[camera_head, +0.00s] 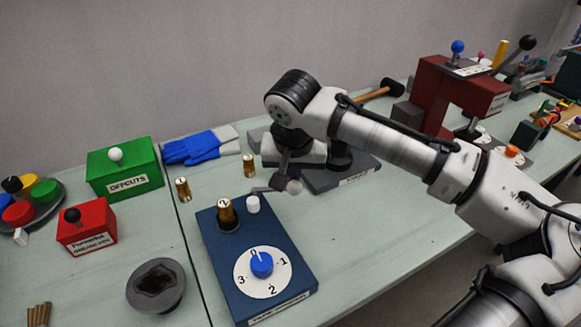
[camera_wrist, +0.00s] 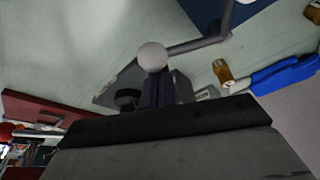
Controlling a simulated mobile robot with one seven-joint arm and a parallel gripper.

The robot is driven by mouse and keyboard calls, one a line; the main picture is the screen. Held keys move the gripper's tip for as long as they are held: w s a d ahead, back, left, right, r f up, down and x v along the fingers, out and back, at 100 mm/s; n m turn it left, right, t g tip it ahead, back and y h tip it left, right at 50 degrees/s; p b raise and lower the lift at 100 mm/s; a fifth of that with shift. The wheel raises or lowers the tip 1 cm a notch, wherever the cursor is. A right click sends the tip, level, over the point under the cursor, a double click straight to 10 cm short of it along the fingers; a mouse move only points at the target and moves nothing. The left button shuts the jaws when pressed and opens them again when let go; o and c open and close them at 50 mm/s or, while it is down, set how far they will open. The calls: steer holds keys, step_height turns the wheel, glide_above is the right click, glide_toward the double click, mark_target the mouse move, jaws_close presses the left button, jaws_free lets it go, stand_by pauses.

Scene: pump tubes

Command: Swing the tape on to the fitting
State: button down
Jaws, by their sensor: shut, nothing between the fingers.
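A dark blue box (camera_head: 212,250) stands on the bench, with a blue dial knob (camera_head: 262,264) on a white plate numbered 0 to 3. A brass fitting (camera_head: 226,211) marked 2 stands upright in a dark seat on its top. Beside it is a white cylinder (camera_head: 253,204), probably the tape, from which a grey bent rod (camera_wrist: 205,43) reaches out past the box. A pale ball (camera_head: 295,187) appears near the rod's end; it also shows in the wrist view (camera_wrist: 152,56). My gripper (camera_head: 284,178) is shut and empty close by the ball; contact is unclear.
Two loose brass fittings (camera_head: 182,189) (camera_head: 249,165) stand behind the box. Blue gloves (camera_head: 200,147), a green offcuts box (camera_head: 120,172), a red box (camera_head: 88,222) and a dark bowl (camera_head: 156,287) lie left. A grey vise base (camera_head: 340,176) is behind my gripper.

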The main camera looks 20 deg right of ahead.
mark_target(292, 187)
steer(key=shift+s+a+p, duration=0.15)
steer(key=shift+s+a, duration=0.2)
steer(key=shift+s, duration=0.3)
steer(key=shift+s+a+p, duration=0.15)
steer(key=shift+s+a, duration=0.2)
steer(key=shift+s, duration=0.25)
steer(key=shift+s+a, duration=0.25)
steer(key=shift+s, duration=0.05)
steer(key=shift+s+a+f, duration=0.15)
steer(key=shift+w+d+f, duration=0.1)
steer(key=shift+w+d, duration=0.2)
steer(key=shift+w, duration=0.05)
steer(key=shift+w+d+f, duration=0.15)
steer(key=shift+w+d, duration=0.45)
steer(key=shift+w+d+f, duration=0.15)
steer(key=shift+w+d, duration=0.4)
steer(key=shift+d, duration=0.05)
steer(key=v, duration=1)
steer(key=shift+w+a+r, duration=0.2)
steer(key=shift+w+a, duration=0.05)
steer(key=shift+a, duration=0.1)
